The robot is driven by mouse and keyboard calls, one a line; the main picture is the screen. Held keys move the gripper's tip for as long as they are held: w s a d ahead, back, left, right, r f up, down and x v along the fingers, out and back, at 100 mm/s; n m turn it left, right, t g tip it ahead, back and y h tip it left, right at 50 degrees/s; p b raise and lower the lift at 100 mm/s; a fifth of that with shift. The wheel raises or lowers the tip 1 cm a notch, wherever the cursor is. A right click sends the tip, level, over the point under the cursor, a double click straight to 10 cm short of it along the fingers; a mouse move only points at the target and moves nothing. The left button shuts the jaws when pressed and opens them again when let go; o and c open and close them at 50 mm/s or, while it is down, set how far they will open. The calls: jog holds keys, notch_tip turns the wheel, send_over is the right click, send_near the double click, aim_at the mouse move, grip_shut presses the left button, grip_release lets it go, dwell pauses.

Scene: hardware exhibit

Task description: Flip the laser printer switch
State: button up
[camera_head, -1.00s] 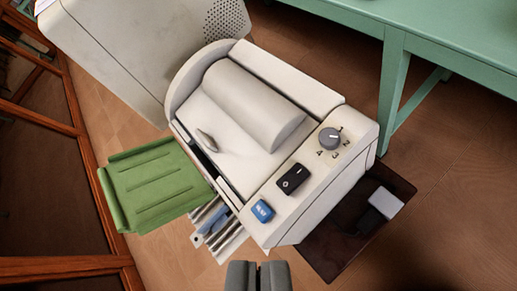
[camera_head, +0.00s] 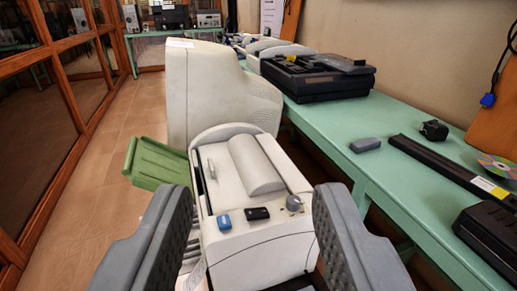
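The laser printer (camera_head: 262,244) is a white, boxy machine in the lower middle, with a green tray (camera_head: 157,162) on its left side. On its top near edge sit a blue button (camera_head: 224,222), a black rocker switch (camera_head: 257,213) and a grey dial (camera_head: 293,203). My gripper (camera_head: 252,205) is open, its two grey fingers spread wide in the foreground on either side of the printer's near end.
A large off-white case (camera_head: 215,95) stands behind the printer. A green table (camera_head: 345,150) runs along the right, bearing a black machine (camera_head: 317,77), a grey block (camera_head: 365,145) and a disc (camera_head: 497,165). Wood-framed glass panels line the left. The wooden floor (camera_head: 125,110) there is clear.

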jog(key=w+d+f+m+g, duration=0.2)
jog(key=w+m+g, duration=0.25)
jog(key=w, duration=0.45)
jog(key=m+g+y, duration=0.4)
jog(key=m+g, duration=0.6)
jog(key=g, duration=0.4)
send_over(257, 212)
jog(key=w+d, duration=0.2)
jog(key=d, duration=0.5)
notch_tip(257, 212, down, 8)
jog(key=f, duration=0.1)
jog(key=x, duration=1.7)
jog(key=shift+a+r, duration=0.15)
jog(key=shift+a, duration=0.1)
